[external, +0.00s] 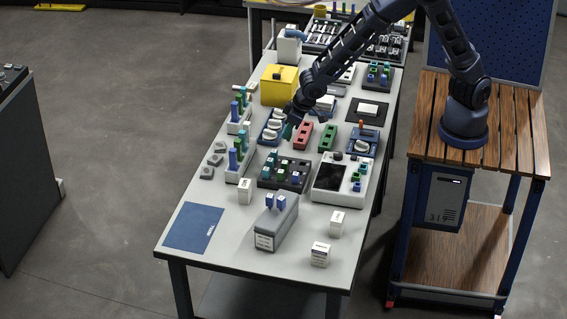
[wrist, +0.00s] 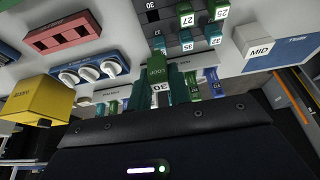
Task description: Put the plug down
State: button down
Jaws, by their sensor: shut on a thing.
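My gripper (external: 292,115) is above the middle of the long grey table, beside the blue block with white round knobs (external: 271,127). It is shut on a dark green plug (external: 287,131). In the wrist view the plug (wrist: 157,72) carries a white label reading 30, and dark wrist housing fills the lower part. Whether the plug touches the table is hard to tell. Other numbered green and blue plugs sit in a dark socket tray (external: 283,174), and more stand in pale racks (external: 238,121) along the left table edge.
A red block (external: 302,136) and a green block (external: 327,138) lie just right of my gripper. A yellow box (external: 279,86) stands behind it. A white device with a dark screen (external: 329,177), a grey box (external: 276,222) and a blue mat (external: 194,227) are nearer the front.

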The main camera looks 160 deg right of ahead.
notch_tip(320, 180, up, 8)
jog(key=shift+r, duration=0.6)
jog(key=shift+w+r, duration=0.3)
jog(key=w+a+r, duration=0.2)
jog(key=w+r, duration=0.1)
jog(key=w, duration=0.6)
jog(key=w+a+r, duration=0.1)
jog(key=w+r, duration=0.2)
jog(key=w, duration=0.5)
jog(key=w+a+r, duration=0.2)
jog(key=w+r, duration=0.1)
jog(key=w, duration=0.6)
jog(key=f, duration=2)
jog(key=shift+d, duration=0.2)
jog(key=shift+f, duration=0.25)
jog(key=c, duration=1.3)
grip_release()
